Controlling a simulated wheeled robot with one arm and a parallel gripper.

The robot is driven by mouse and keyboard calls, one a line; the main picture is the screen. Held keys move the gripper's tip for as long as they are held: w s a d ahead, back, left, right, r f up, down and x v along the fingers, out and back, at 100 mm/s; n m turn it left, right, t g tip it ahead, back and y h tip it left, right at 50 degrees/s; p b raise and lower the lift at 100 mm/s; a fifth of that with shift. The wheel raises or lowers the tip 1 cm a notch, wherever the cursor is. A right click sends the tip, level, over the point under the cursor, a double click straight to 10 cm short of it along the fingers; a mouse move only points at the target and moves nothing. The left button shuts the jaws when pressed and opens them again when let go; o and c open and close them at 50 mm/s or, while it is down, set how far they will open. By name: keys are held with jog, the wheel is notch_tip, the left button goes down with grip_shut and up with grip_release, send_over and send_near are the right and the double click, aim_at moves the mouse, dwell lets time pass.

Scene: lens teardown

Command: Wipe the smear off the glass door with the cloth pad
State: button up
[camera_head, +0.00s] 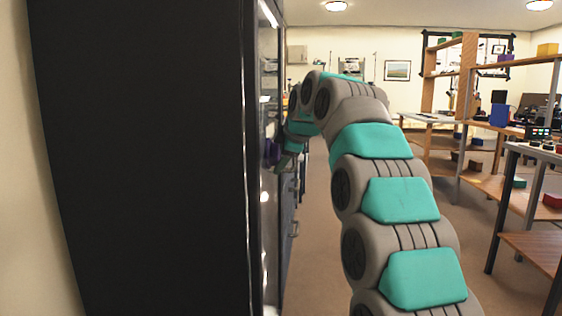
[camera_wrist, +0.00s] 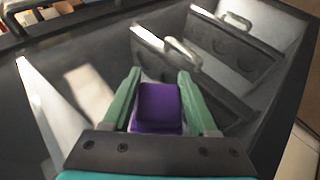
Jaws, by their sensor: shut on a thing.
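The purple cloth pad (camera_wrist: 158,106) sits between the two green fingers of my gripper (camera_wrist: 159,80), which is shut on it. In the head view the pad (camera_head: 272,152) shows small and dark at the glass door (camera_head: 268,215), with my gripper (camera_head: 288,157) beside it. The door is seen nearly edge-on there, with bright reflections along it. I cannot tell whether the pad touches the glass. A pale patch (camera_wrist: 88,92) lies left of the gripper in the wrist view; I cannot tell if it is smear or reflection. No smear is clearly visible.
The tall black cabinet side (camera_head: 150,160) fills the left. Grey fronts with metal handles (camera_wrist: 183,52) lie beyond the pad in the wrist view. Open floor (camera_head: 320,270) lies right of the cabinet, then wooden shelves (camera_head: 450,90) and a workbench (camera_head: 535,150).

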jog(key=shift+r+p, duration=0.55)
jog(key=shift+r, duration=0.25)
jog(key=w+p, duration=0.9)
jog(key=w, duration=0.1)
jog(key=shift+w, duration=0.15)
jog(key=shift+d+f, duration=0.1)
jog(key=shift+d, duration=0.1)
jog(key=d+b, duration=0.1)
jog(key=d, duration=0.5)
jog(key=shift+b, duration=0.4)
dwell(0.3)
